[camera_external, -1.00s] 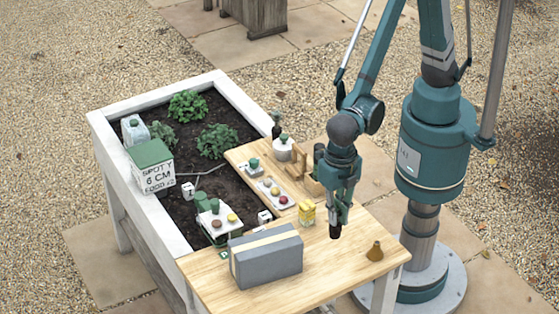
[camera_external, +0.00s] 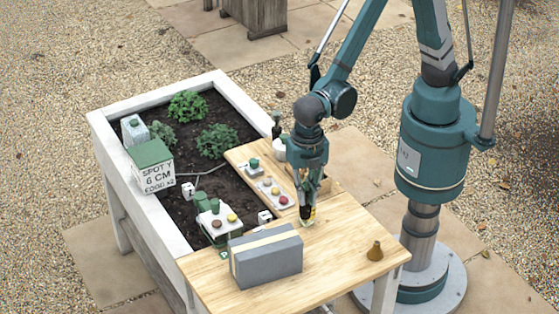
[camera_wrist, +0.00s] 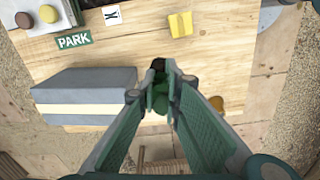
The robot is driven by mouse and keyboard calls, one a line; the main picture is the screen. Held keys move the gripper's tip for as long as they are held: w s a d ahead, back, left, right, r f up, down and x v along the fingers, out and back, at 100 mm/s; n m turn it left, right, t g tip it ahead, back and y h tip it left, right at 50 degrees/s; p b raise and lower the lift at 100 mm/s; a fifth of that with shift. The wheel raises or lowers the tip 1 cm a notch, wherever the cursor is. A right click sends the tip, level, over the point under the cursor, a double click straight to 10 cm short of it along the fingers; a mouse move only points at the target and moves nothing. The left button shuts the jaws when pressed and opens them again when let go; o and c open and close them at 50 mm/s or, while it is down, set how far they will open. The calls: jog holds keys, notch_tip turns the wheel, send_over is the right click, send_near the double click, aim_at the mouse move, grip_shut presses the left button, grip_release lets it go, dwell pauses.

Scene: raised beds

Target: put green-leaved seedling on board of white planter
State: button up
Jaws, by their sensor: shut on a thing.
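My gripper (camera_external: 306,218) is shut on a small seedling and holds it over the wooden table. In the wrist view, the seedling (camera_wrist: 161,92) shows as green leaves with a dark part between the fingertips (camera_wrist: 161,85); the fingers hide much of it. The white planter (camera_external: 165,215) is a raised bed with a white frame and dark soil, left of my gripper. A wooden board (camera_external: 238,156) lies along its right side and carries several small things.
A grey box (camera_external: 266,257) with a cream stripe lies on the table left of my gripper. A yellow block (camera_wrist: 180,25) is near my gripper. The front table is mostly clear.

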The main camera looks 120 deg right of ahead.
jog(key=s+d+m, duration=0.4)
jog(key=d, duration=1.2)
jog(key=s+d+m, duration=0.4)
jog(key=d, duration=1.3)
jog(key=s+d+m, duration=0.4)
jog(key=d, duration=1.2)
jog(key=shift+s+d, duration=0.2)
jog(key=shift+f+b, duration=0.45)
jog(key=shift+f, duration=2.4)
jog(key=shift+f, duration=2.05)
jog(key=shift+f+b, duration=0.15)
jog(key=shift+b, duration=0.25)
